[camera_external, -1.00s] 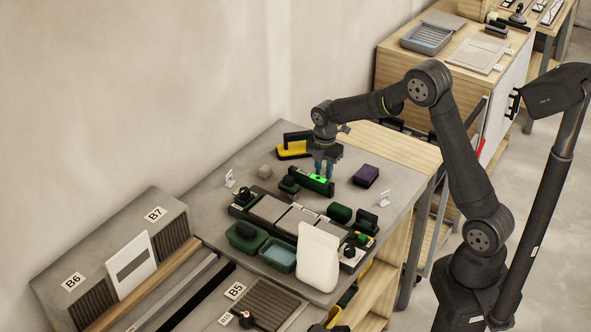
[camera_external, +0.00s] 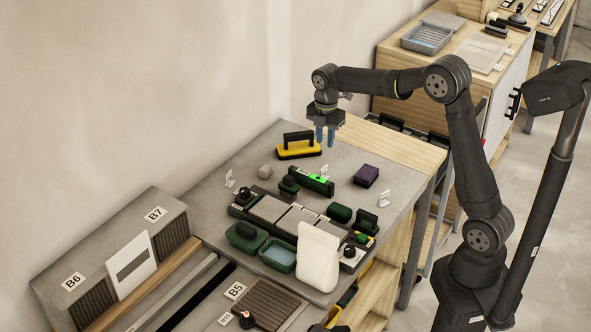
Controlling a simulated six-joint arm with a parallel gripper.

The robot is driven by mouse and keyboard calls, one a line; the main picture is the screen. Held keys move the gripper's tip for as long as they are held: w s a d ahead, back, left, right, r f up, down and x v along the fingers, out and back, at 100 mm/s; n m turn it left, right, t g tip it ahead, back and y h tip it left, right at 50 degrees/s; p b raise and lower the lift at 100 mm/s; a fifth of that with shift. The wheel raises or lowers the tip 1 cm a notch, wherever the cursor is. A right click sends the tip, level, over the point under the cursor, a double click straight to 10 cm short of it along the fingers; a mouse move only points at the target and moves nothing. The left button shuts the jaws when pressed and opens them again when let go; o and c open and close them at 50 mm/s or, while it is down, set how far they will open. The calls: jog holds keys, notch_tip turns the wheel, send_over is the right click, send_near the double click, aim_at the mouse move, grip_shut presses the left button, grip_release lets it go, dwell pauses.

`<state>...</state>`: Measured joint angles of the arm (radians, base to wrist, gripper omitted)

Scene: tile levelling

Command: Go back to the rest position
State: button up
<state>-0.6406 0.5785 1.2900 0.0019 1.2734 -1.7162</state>
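My gripper (camera_external: 326,139) is in the air above the back part of the grey worktop (camera_external: 345,211), pointing down. Its two blue fingers look apart, with nothing seen between them. The dark green level (camera_external: 312,183) with a bright green lit window lies on the worktop below and in front of the gripper, apart from it. The grey tiles (camera_external: 299,219) lie in the dark fixture in front of the level.
A yellow float with a black handle (camera_external: 298,150) lies just left of the gripper. A purple block (camera_external: 366,176), a small grey block (camera_external: 265,171), green containers (camera_external: 279,256) and a white upright piece (camera_external: 318,258) stand on the worktop. The air around the gripper is free.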

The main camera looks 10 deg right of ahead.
aim_at(324, 177)
notch_tip(324, 177, down, 12)
jog(key=shift+r, duration=1.7)
